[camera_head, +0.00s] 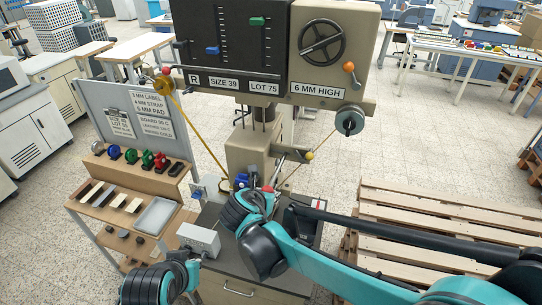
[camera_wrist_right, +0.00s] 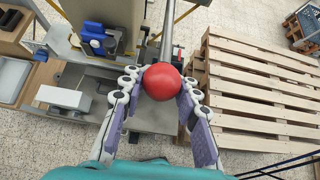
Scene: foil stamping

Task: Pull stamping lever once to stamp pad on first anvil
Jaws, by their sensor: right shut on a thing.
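The stamping lever is a grey bar ending in a red ball knob (camera_wrist_right: 162,81). In the right wrist view my right gripper (camera_wrist_right: 165,90) has its fingers on both sides of the knob, shut on it. In the head view the red knob (camera_head: 267,189) shows just past my right wrist, which hides most of the gripper. The stamping press (camera_head: 250,155) stands behind it with a blue part (camera_wrist_right: 95,38) at its lower front. The pad and first anvil cannot be made out clearly.
A grey box (camera_head: 199,240) sits on the dark bench top near my left gripper. A wooden shelf (camera_head: 130,200) with coloured spools and a tray stands at left. A wooden pallet stack (camera_head: 430,215) lies to the right. Yellow and brown straps run down from the press.

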